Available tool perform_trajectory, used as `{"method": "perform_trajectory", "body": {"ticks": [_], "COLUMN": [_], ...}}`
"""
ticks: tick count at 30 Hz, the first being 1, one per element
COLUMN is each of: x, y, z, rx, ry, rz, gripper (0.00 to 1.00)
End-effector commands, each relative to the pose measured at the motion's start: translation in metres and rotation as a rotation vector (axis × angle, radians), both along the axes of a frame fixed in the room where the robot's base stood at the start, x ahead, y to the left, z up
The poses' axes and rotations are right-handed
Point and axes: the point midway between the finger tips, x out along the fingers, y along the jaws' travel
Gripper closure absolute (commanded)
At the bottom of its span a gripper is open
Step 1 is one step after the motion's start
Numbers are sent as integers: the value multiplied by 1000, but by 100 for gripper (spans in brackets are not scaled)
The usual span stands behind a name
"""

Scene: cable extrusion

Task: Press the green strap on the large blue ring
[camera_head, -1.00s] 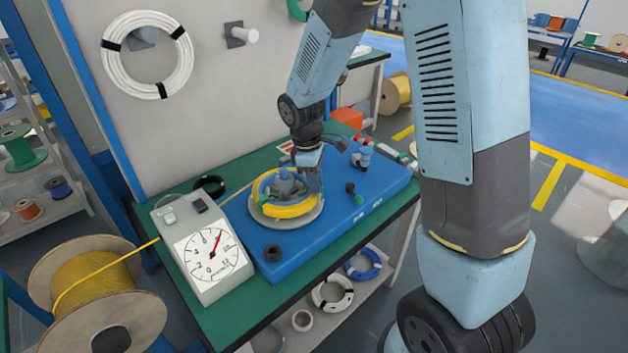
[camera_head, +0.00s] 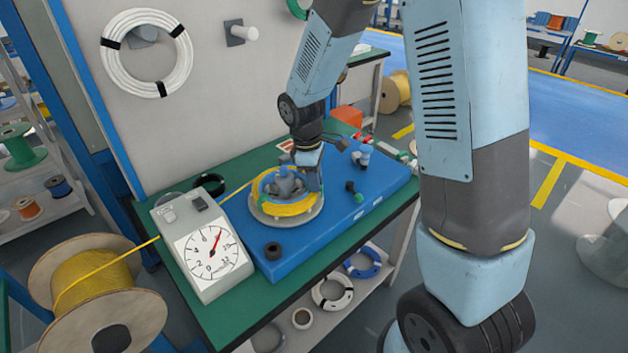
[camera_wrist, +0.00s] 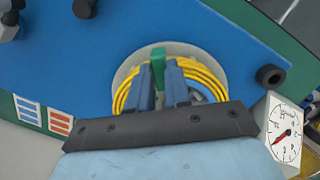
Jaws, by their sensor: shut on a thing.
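Light blue shows at the coil's inner edge (camera_head: 266,182) in the head view; I cannot tell whether this is the large blue ring. The fingers hide part of the coil and strap.
The plate sits on a blue base (camera_head: 290,255) on a green-topped bench (camera_head: 215,318). A dial gauge (camera_head: 210,250) stands left, fed from a yellow spool (camera_head: 95,290). A black knob (camera_head: 273,249) and small fittings (camera_head: 360,158) stand near the plate.

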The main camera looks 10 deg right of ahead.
Motion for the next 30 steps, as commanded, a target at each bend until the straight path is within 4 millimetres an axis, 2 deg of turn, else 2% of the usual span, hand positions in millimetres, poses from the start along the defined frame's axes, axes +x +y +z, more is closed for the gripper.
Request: {"method": "perform_trajectory", "body": {"ticks": [2, 3, 12, 20, 30], "x": [-1, -1, -1, 0, 0], "y": [0, 0, 0, 0, 0], "z": [-1, -1, -1, 1, 26], "rx": [-1, -1, -1, 0, 1], "ry": [3, 3, 1, 0, -1], "rz": [0, 1, 1, 0, 0], "gripper": [99, 80, 52, 52, 52]}}
